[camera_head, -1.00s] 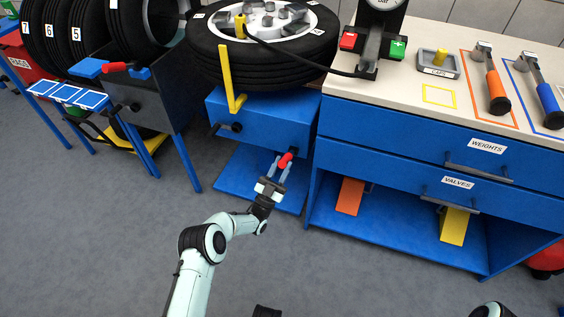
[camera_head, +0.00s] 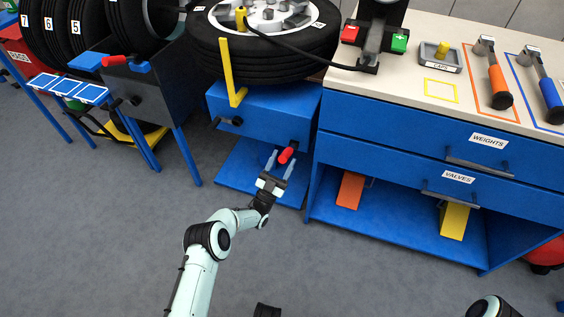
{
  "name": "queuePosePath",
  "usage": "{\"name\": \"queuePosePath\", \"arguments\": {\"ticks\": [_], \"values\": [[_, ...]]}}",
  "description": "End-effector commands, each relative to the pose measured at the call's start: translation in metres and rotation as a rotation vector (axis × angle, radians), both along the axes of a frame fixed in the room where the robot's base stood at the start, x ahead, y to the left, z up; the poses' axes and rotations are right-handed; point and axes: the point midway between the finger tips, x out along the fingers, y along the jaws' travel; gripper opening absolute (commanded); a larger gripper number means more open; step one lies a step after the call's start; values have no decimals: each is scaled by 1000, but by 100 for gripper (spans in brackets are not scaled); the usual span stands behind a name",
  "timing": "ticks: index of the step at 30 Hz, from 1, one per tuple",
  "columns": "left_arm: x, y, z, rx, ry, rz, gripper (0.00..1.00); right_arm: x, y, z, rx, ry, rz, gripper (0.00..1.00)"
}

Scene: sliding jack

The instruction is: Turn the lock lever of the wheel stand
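The wheel stand is a blue box (camera_head: 262,118) with a tire lying on top. Its lock lever (camera_head: 288,152), with a red grip and dark pivot, sticks out low on the box's front right and slants down to the left. My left gripper (camera_head: 279,161) is in front of and just below the lever. Its two pale fingers are spread apart, one on each side of the red grip's lower end, with gaps visible. Whether a finger touches the lever cannot be told. My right gripper is not in view; only a piece of the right arm shows at the bottom right.
A blue workbench (camera_head: 400,133) with drawers stands close on the right, its open lower shelf holding orange and yellow pieces. Another stand (camera_head: 150,95) with a red lever (camera_head: 115,61) stands at left. A black handle (camera_head: 230,122) juts from the box. The grey floor in front is clear.

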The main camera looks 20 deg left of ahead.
Motion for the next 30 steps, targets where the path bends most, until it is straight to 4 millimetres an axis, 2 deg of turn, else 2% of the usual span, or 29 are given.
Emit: {"name": "queuePosePath", "arguments": {"ticks": [7, 15, 21, 30], "values": [[-13, 4, -13, 0, 3, 0, 57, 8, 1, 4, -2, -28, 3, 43], [-57, 17, -53, 0, 5, 2, 57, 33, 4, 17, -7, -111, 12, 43], [-83, 24, -78, 0, 2, 0, 57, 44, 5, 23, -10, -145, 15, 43], [-96, 28, -90, 0, -1, 0, 57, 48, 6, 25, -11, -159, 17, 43]]}}
